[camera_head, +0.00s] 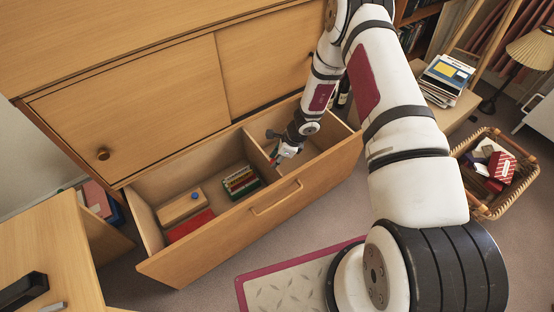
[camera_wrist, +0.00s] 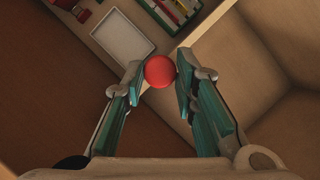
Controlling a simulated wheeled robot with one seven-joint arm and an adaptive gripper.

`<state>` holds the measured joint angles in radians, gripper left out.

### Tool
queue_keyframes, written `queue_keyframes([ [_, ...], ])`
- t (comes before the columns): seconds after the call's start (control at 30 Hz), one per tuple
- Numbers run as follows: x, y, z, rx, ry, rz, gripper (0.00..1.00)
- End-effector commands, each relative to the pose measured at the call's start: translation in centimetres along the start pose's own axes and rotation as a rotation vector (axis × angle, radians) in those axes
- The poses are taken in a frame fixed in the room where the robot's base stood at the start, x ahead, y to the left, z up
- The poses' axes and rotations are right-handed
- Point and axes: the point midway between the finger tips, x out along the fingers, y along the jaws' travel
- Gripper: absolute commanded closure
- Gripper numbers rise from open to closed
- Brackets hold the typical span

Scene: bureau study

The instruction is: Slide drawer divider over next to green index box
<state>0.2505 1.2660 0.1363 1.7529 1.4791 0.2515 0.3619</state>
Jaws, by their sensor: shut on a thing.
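The drawer divider (camera_head: 257,152) is a thin wooden panel standing across the open drawer, left of my gripper (camera_head: 278,157). In the wrist view my gripper (camera_wrist: 160,76) has its teal fingers closed on a round red knob (camera_wrist: 160,71). The knob appears to sit on the divider, but the fingers and the steep angle hide how they join. The green index box (camera_head: 240,183), filled with coloured cards, stands in the drawer left of the divider with a gap between. Part of the box (camera_wrist: 168,14) shows at the top of the wrist view.
The drawer front (camera_head: 250,210) has a wooden handle. A wooden box (camera_head: 181,208) with a blue knob and a red item (camera_head: 190,225) lie at the drawer's left. A pale rectangular tray (camera_wrist: 122,40) shows in the wrist view. The compartment right of the divider looks mostly empty.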

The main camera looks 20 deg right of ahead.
Motion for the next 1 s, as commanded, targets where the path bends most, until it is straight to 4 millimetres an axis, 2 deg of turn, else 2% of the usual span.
queue_keyframes([
  [0.37,0.0,0.0,-0.1,0.001,0.002,0.000,1.00],
  [0.4,0.0,0.0,-0.1,0.001,0.002,0.000,0.67],
  [0.47,0.0,0.0,-0.1,0.001,0.002,0.000,0.54],
  [0.83,-0.3,-0.1,-0.1,0.000,0.001,-0.001,0.54],
  [1.0,-2.5,-0.2,0.0,0.000,0.000,-0.003,0.54],
])
